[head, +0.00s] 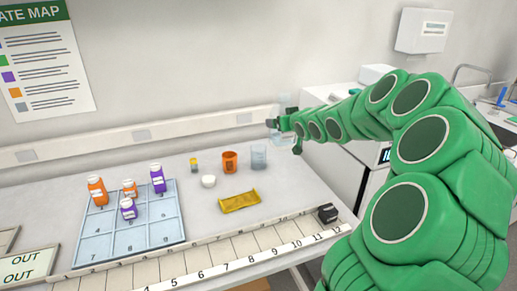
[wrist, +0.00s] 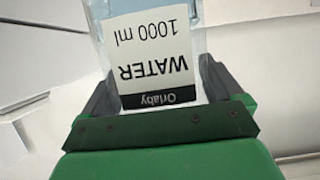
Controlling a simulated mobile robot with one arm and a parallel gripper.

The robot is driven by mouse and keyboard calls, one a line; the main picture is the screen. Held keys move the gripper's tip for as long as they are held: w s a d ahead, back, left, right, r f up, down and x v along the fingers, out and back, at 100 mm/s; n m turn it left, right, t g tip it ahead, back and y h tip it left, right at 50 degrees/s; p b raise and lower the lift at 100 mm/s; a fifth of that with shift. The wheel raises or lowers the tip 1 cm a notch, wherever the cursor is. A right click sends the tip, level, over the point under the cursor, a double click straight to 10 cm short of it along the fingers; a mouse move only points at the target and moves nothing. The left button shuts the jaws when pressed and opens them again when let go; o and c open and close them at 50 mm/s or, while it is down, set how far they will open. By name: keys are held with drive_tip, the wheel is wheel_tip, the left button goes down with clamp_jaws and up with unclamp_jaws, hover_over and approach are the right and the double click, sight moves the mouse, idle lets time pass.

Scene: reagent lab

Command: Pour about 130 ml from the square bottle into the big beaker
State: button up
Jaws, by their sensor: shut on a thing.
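My gripper (head: 284,123) is shut on a clear square bottle (wrist: 148,48) with a white label reading "WATER 1000 ml". In the wrist view the bottle stands between the two dark fingers, and its label appears upside down. In the head view the bottle (head: 288,104) is faint against the wall, above the bench and partly hidden by my gripper. A clear bluish beaker (head: 259,157), apparently the big one, stands upright on the bench, below and left of my gripper. The bottle is apart from it. The liquid level in the bottle cannot be read.
An orange beaker (head: 230,162), a small yellow-topped vial (head: 194,164), a white round dish (head: 208,181) and a yellow tray (head: 240,202) are near the beaker. A blue numbered grid (head: 160,231) holds orange and purple bottles. A white machine (head: 345,160) stands right of the bench.

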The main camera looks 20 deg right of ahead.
drive_tip(key=w+a+f+n+y, duration=0.1)
drive_tip(key=w+a, duration=0.4)
drive_tip(key=a, duration=0.3)
drive_tip(key=w+a+n+y, duration=0.1)
drive_tip(key=w+a, duration=0.4)
drive_tip(key=a, duration=0.2)
wheel_tip(320, 180, down, 6)
drive_tip(key=shift+a, duration=0.2)
drive_tip(key=shift+r+m, duration=0.1)
drive_tip(key=shift+m, duration=0.3)
drive_tip(key=f+m+y, duration=0.1)
drive_tip(key=m+y, duration=0.1)
drive_tip(key=m, duration=0.2)
drive_tip(key=f+m+t+y, duration=0.1)
drive_tip(key=m+y, duration=0.1)
drive_tip(key=m, duration=0.2)
drive_tip(key=a+f+m+t+y, duration=0.1)
drive_tip(key=f+m+y, duration=0.1)
drive_tip(key=m, duration=0.1)
drive_tip(key=shift+s+m+y, duration=0.1)
drive_tip(key=shift+m+y, duration=0.2)
drive_tip(key=shift+m, duration=0.1)
idle(0.8)
